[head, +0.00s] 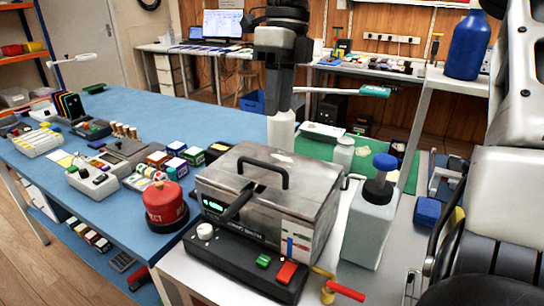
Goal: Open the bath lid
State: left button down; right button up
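The bath (311,236) is a grey metal box on the right-hand bench, with a dark control panel (245,257) in front. Its metal lid (305,172) lies flat on top, closed. A black arched handle (263,164) stands on the lid, and a dark bar (236,205) slopes from a slot in the lid toward the panel. My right gripper (283,108) points down at the top centre, behind the bath and apart from the handle. Its dark fingers look close together; whether they are open or shut is unclear. My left gripper is not in view.
A red container (165,203) stands left of the bath. A spray-type bottle with a blue cap (385,162) stands right of it. A white bottle (281,132) and a smaller one (344,151) stand behind. Small coloured boxes crowd the blue bench (190,116) at left.

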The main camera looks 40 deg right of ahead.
jog(key=f, duration=0.3)
jog(key=a+f, duration=0.1)
jog(key=f, duration=0.6)
jog(key=shift+s+a, duration=0.2)
jog(key=shift+a, duration=0.2)
grip_shut()
